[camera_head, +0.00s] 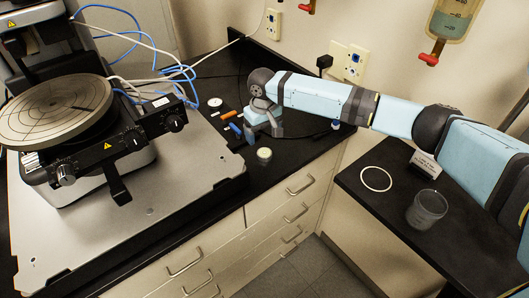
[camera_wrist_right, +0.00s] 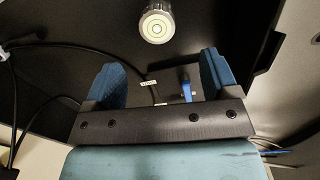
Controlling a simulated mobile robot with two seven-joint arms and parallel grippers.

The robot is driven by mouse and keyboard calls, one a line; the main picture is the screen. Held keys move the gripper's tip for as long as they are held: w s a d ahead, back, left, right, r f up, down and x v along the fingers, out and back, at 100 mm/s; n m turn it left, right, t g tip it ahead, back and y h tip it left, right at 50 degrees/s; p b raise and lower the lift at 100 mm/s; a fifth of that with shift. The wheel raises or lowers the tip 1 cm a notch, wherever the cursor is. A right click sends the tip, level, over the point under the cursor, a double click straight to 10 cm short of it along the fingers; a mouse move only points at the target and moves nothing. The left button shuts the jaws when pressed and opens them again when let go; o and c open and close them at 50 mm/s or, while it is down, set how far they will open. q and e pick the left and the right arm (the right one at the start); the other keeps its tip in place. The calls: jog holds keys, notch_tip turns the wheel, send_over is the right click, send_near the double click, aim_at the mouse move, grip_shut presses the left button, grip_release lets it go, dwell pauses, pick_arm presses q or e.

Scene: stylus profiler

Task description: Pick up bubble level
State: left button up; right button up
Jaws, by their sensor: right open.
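The bubble level (camera_head: 264,155) is a small round silver body with a pale top, standing on the black counter near its front edge. In the right wrist view the bubble level (camera_wrist_right: 156,24) shows at the top, ahead of the fingertips and clear of them. My right gripper (camera_head: 262,128) is over the counter just behind the level. In the right wrist view this gripper (camera_wrist_right: 160,72) has its two blue fingers wide apart, with nothing held between them. My left gripper is not in view.
The profiler with its round stage (camera_head: 55,108) stands left on a grey base plate (camera_head: 190,185). An orange-handled tool (camera_head: 229,113) and a white round item (camera_head: 215,102) lie near my right gripper. A clear beaker (camera_head: 426,209) and white ring (camera_head: 376,179) are on the right-hand counter.

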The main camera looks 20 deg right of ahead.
aim_at(265, 153)
notch_tip(265, 153, down, 3)
jog(key=shift+w+f, duration=0.1)
jog(key=f, duration=0.2)
jog(key=f+p, duration=0.1)
jog(key=f, duration=0.1)
jog(key=shift+s+d, duration=0.2)
jog(key=shift+s, duration=0.05)
jog(key=shift+f, duration=0.5)
jog(key=c, duration=1)
